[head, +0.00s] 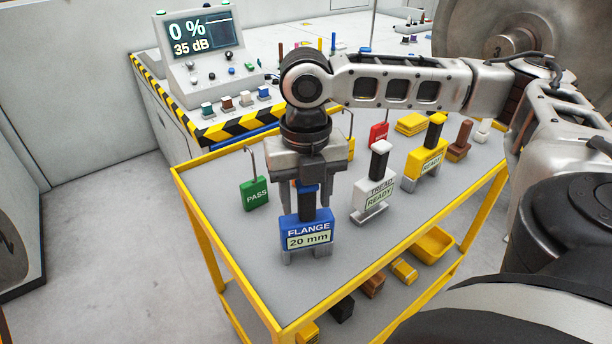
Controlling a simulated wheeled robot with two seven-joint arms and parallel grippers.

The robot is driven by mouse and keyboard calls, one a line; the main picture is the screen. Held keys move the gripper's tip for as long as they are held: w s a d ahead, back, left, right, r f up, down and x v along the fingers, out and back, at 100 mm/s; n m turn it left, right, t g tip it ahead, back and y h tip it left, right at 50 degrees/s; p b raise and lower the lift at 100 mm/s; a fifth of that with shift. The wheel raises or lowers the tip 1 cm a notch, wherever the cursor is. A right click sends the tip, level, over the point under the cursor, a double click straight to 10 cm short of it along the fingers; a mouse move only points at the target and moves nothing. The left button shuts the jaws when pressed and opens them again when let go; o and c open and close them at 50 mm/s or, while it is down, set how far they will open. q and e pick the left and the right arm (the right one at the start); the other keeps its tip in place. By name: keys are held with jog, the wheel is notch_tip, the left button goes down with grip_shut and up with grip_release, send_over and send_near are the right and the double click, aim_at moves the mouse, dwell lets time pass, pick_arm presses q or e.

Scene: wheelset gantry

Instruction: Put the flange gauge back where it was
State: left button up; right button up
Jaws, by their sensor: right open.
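The flange gauge (307,232) is a blue block with a dark upright handle and a label reading "FLANGE 20 mm". It appears to stand upright on the grey top of the yellow-framed trolley (222,188), near its front left. My right gripper (306,190) points down directly above and around the gauge's handle, with its jaws open. The jaws partly hide the handle's top, and I cannot tell whether they touch it. My left gripper is not in view.
A green PASS tag (255,195) stands left of the gauge. The white TREAD gauge (373,192), a yellow gauge (427,158) and a red tag (379,134) stand to the right. A console (205,62) reads "0 %, 35 dB". A large wheel (480,30) stands behind.

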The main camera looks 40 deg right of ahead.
notch_tip(320, 180, up, 11)
jog(key=shift+f+p, duration=0.15)
jog(key=shift+p, duration=0.4)
jog(key=shift+r, duration=0.4)
